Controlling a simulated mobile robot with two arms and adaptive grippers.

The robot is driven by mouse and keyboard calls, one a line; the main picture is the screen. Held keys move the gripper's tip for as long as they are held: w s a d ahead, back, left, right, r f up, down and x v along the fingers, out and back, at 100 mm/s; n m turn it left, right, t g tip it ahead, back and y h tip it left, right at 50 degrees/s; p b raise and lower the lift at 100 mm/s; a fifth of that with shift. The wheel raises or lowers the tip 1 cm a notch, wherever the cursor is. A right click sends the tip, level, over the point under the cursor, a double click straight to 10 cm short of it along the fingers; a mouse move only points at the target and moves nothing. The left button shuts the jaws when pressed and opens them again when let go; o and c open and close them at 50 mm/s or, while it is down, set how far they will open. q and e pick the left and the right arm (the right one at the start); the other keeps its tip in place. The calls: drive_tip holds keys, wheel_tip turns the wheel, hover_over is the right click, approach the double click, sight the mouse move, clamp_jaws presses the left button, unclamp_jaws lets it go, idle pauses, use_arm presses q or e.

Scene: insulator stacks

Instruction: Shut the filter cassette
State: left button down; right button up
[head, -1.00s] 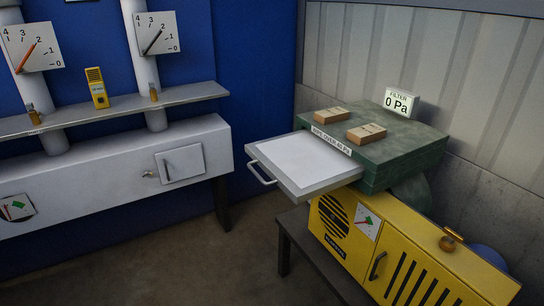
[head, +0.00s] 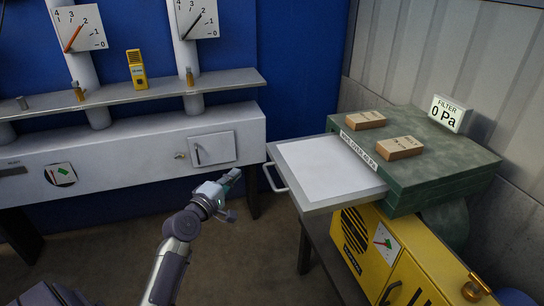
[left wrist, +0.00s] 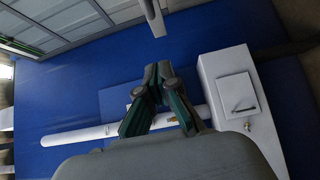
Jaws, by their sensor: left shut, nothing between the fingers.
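The filter cassette (head: 322,172) is a flat white tray with a grey frame, slid out to the left of the green filter housing (head: 440,166). Its bar handle (head: 273,178) is on its left end. My left gripper (head: 232,180) is shut and empty, to the left of the handle and apart from it. In the left wrist view my left gripper (left wrist: 158,72) shows its fingertips together with nothing between them. My right gripper is not in view.
Two small wooden blocks (head: 400,147) and a display reading 0 Pa (head: 447,113) are on the housing. A yellow cabinet (head: 372,245) stands below it. A long white box (head: 110,157) with a shelf is at the left. Floor between them is open.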

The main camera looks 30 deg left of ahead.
use_arm(q)
approach(269, 152)
drive_tip(key=w+a, duration=0.3)
drive_tip(key=w+d, duration=0.1)
drive_tip(key=w+d+p, duration=0.1)
drive_tip(key=w, duration=0.1)
drive_tip(key=shift+w+p, duration=0.15)
drive_tip(key=shift+p, duration=0.15)
drive_tip(key=shift+w+d, duration=0.1)
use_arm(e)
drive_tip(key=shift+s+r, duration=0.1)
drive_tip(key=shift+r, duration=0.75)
